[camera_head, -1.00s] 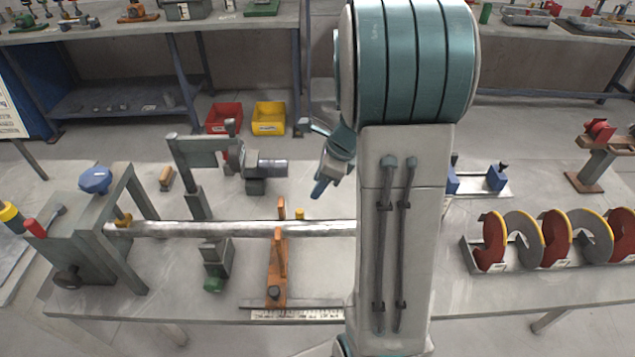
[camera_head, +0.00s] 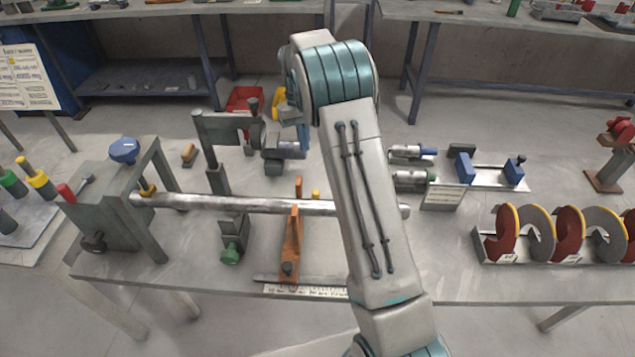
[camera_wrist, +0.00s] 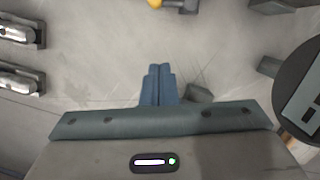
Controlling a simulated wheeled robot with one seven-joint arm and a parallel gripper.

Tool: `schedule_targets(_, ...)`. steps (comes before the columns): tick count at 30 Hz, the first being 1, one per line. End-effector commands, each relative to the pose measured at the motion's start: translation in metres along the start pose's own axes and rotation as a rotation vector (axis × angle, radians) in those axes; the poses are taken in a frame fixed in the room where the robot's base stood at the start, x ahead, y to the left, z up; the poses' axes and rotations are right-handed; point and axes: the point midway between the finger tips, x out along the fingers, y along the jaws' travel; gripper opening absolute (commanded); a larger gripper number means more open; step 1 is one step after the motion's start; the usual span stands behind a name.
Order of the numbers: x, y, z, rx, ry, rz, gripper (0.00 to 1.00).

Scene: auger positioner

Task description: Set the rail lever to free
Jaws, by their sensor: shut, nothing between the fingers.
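A metal bar (camera_head: 240,203) runs across the table from a grey housing (camera_head: 105,208) on the left. An orange upright (camera_head: 293,240) stands at the bar above a ruler strip (camera_head: 310,291). A green knob (camera_head: 231,253) sits under a grey block near it. I cannot tell which part is the rail lever. My gripper (camera_wrist: 158,70) is shut and empty above bare table in the wrist view. In the head view its fingertips are not clear.
Two metal cylinders (camera_head: 408,153) and a sign (camera_head: 444,196) are right of my arm. A rack of auger flights (camera_head: 540,240) lies farther right. The front right tabletop is clear.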

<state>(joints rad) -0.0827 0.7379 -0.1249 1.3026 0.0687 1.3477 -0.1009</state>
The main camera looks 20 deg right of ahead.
Motion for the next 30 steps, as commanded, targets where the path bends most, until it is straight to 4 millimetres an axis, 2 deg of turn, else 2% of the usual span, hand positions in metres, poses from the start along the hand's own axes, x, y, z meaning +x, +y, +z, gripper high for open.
schedule_targets(5, 0.006, -0.006, -0.004, -0.063, -0.009, 0.018, 0.00)
schedule_targets(8, 0.018, -0.006, -0.003, -0.063, -0.011, 0.018, 0.00)
schedule_targets(20, 0.103, -0.003, -0.002, -0.057, -0.012, 0.016, 0.00)
schedule_targets(24, 0.101, -0.001, 0.017, -0.055, -0.007, 0.016, 0.00)
schedule_targets(30, 0.105, 0.000, 0.032, -0.054, -0.006, 0.015, 0.00)
